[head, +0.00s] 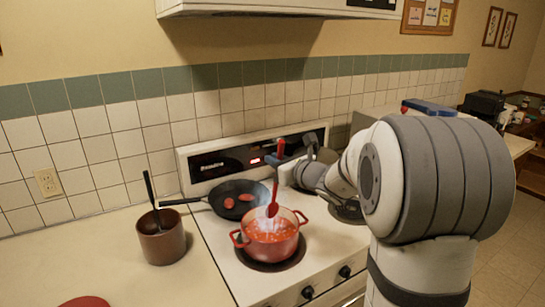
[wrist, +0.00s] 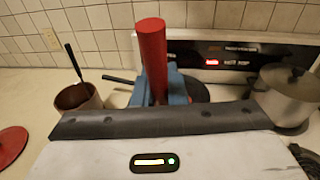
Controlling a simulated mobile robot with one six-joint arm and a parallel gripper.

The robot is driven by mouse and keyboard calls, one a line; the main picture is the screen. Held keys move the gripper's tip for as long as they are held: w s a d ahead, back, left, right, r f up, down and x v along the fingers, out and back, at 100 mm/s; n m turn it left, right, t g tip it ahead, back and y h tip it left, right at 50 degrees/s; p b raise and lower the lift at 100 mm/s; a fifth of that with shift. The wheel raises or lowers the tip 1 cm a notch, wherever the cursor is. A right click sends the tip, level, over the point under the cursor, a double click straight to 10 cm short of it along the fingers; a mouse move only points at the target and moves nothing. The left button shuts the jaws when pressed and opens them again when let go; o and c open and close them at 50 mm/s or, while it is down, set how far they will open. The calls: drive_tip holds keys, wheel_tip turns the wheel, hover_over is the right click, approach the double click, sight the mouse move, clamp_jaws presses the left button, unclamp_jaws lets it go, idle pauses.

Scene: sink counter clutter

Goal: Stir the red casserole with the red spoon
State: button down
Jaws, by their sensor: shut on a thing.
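The red casserole (head: 270,251) sits on the front left burner of the stove, with orange-red food inside and a light haze over it. My gripper (head: 283,168) is above and behind it, shut on the red spoon (head: 273,198). The spoon is nearly upright, its lower end at the casserole's opening; I cannot tell how deep it reaches. In the wrist view the spoon's thick red handle (wrist: 152,50) rises between the blue fingers (wrist: 168,84). The casserole is hidden there behind my gripper body.
A dark skillet (head: 222,207) with red pieces is on the burner behind the casserole. A brown crock (head: 163,244) with a dark utensil stands left. A lidded metal pot (wrist: 288,95) stands right in the wrist view. A red disc (head: 84,302) lies front left. The left counter is mostly free.

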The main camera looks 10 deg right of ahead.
drive_tip(key=shift+s+f, duration=0.1)
drive_tip(key=shift+f, duration=0.45)
drive_tip(key=f+b, duration=0.2)
drive_tip(key=w+f+b, duration=0.1)
drive_tip(key=f+b, duration=0.4)
drive_tip(key=b, duration=0.1)
drive_tip(key=shift+w+a+f, duration=0.2)
drive_tip(key=shift+w+f, duration=0.1)
